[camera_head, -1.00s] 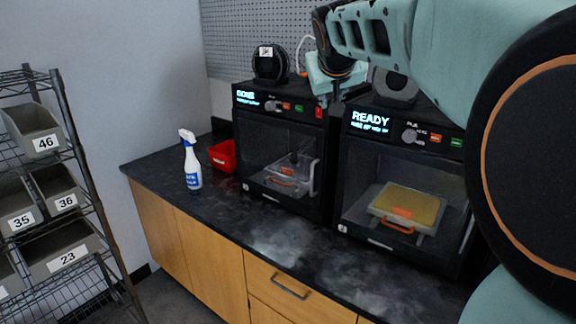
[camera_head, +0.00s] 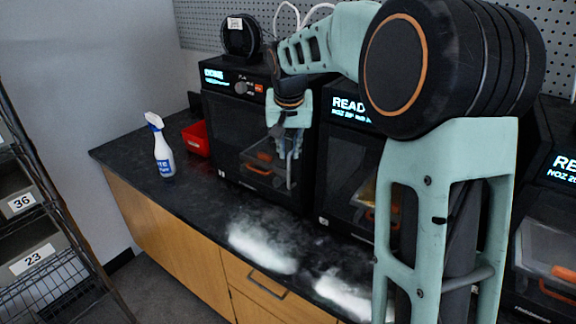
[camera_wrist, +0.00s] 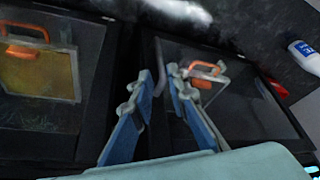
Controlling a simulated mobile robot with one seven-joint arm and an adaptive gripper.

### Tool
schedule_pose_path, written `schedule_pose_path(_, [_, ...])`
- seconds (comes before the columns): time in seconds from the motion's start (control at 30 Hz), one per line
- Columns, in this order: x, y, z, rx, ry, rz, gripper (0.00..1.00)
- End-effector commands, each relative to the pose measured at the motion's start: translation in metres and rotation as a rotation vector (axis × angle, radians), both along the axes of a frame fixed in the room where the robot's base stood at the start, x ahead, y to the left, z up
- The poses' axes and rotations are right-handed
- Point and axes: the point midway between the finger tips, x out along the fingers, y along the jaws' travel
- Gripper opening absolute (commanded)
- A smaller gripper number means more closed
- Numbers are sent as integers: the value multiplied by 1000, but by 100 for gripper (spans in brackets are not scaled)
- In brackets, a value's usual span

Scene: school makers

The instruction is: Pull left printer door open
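The left printer (camera_head: 235,140), a black box with a lit "DONE" display, stands on the counter with its clear front door (camera_head: 235,165) shut. My gripper (camera_head: 288,152) is in front of the door's right side. In the wrist view, my gripper (camera_wrist: 159,75) has its two blue-grey fingers apart. A grey upright door handle (camera_wrist: 160,62) shows between the fingertips; whether they touch it is unclear. Behind the door lies a plate with an orange handle (camera_wrist: 205,72). In the head view my gripper partly hides the door handle.
A "READY" printer (camera_head: 345,130) stands close on the right, partly hidden by my arm; another stands farther right. A spray bottle (camera_head: 160,150) and red bin (camera_head: 196,138) are left of the left printer. A wire rack (camera_head: 40,190) stands at far left.

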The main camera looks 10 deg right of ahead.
Motion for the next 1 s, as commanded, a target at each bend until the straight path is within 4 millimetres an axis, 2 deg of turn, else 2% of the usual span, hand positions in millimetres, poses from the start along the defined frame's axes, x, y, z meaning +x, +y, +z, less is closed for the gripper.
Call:
schedule_pose_path(0.2, [15,-3,-42,1,5,1,15])
schedule_pose_path(0.4, [28,-5,-70,1,3,0,15])
schedule_pose_path(0.6, [33,-6,-82,0,0,1,15])
schedule_pose_path(0.87, [34,-6,-83,-1,-1,1,15])
schedule_pose_path(1.0, [34,-6,-83,-1,-1,1,2])
